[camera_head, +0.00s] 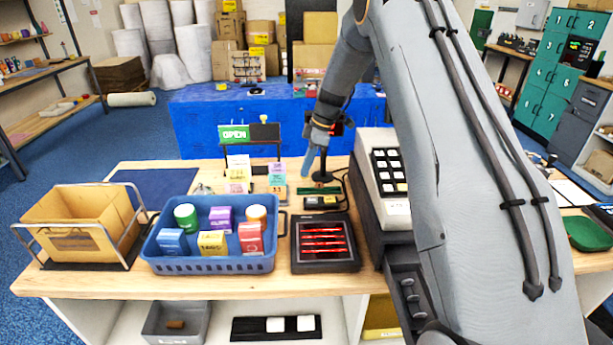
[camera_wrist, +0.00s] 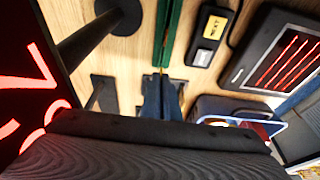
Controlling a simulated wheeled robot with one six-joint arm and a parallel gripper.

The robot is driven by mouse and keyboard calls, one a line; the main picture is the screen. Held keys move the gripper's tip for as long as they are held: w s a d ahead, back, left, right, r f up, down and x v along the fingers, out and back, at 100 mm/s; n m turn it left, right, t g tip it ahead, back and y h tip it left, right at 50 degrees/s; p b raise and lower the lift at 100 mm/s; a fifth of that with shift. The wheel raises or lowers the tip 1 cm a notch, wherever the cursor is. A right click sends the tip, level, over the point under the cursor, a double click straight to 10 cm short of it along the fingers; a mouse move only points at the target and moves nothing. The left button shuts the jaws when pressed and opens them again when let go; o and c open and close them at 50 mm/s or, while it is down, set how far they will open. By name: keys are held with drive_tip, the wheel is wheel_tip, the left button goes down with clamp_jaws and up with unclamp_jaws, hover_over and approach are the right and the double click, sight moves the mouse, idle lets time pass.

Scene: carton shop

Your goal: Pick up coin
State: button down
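I cannot make out a coin for certain in either view. My gripper (camera_head: 309,165) hangs over the wooden counter (camera_head: 185,290), behind the black tray with red strips (camera_head: 323,241). Its blue fingers point down. In the wrist view the dark blue fingers (camera_wrist: 161,90) show close together over the wood, and the dark wrist housing covers the lower part. A tiny orange-yellow spot (camera_wrist: 160,70) shows at the fingertips, too small to identify. Whether the fingers hold anything is unclear.
A blue basket of boxes and tubs (camera_head: 210,264) and a tan bin (camera_head: 80,224) stand to the left. The cash register (camera_head: 379,189) stands close on the right. A small black device (camera_wrist: 207,35) and narrow dark green strips (camera_wrist: 170,30) lie near the fingers.

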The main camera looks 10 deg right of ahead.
wheel_tip(320, 180, up, 14)
drive_tip(key=p, duration=0.2)
drive_tip(key=shift+f+p, duration=0.25)
drive_tip(key=shift+p, duration=0.05)
idle(0.4)
